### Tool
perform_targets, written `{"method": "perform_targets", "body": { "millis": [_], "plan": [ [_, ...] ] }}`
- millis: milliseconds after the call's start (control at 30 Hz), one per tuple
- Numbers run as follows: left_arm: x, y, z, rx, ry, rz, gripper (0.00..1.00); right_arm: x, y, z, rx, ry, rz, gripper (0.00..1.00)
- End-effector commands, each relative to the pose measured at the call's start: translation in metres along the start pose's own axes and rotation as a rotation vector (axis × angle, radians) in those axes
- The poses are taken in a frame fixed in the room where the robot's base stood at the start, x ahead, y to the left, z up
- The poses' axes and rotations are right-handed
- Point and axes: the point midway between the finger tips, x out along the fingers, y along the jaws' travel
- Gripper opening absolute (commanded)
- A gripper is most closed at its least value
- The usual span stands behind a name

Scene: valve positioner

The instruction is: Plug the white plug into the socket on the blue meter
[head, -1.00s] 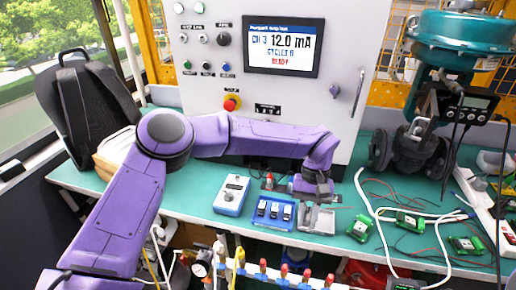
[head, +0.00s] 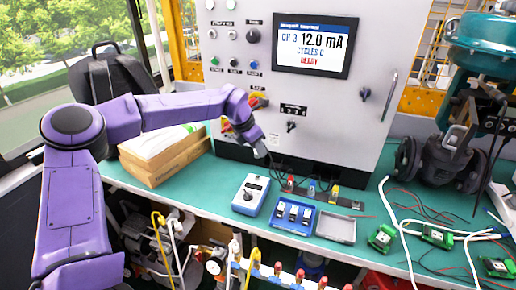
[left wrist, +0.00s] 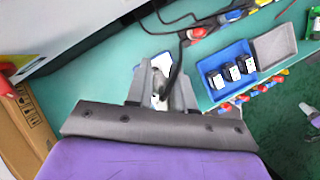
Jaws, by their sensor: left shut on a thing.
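The blue meter (head: 251,195) with a pale face lies on the green bench in front of the cabinet. My left gripper (head: 262,151) is above the bench just behind the meter and points down. In the left wrist view my left gripper (left wrist: 160,88) is shut on the white plug (left wrist: 158,102), with a black cable running from it to the upper right. Most of the plug is hidden between the fingers. A pale and blue part of the meter (left wrist: 161,62) shows beyond the fingertips. The meter's socket cannot be made out. My right gripper is not in view.
Red (head: 290,183), blue (head: 311,188) and yellow plugs (head: 334,193) stand in a dark strip behind a blue tray (head: 274,222) of modules and an empty grey tray (head: 337,228). A cabinet (head: 330,120) rises behind. A cardboard box (head: 165,165) is at left.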

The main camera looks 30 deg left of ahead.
Motion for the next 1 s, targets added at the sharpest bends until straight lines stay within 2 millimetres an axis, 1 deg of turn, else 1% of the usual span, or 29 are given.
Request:
{"method": "perform_targets", "body": {
  "millis": [167,533,700,833,1000],
  "plan": [
    [0.01,0.0,-0.005,-0.004,0.002,0.001,0.0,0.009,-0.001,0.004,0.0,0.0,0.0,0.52],
    [0.05,-0.001,-0.023,-0.002,0.002,-0.001,0.0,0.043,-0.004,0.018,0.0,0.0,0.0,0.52],
    [0.066,-0.001,-0.031,-0.004,0.004,-0.002,0.0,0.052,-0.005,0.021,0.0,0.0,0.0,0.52],
    [0.071,-0.001,-0.033,-0.002,0.003,-0.001,0.0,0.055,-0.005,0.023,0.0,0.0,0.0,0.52],
    [0.071,-0.001,-0.033,-0.002,0.003,-0.001,0.0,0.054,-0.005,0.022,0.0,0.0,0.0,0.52]
  ]
}}
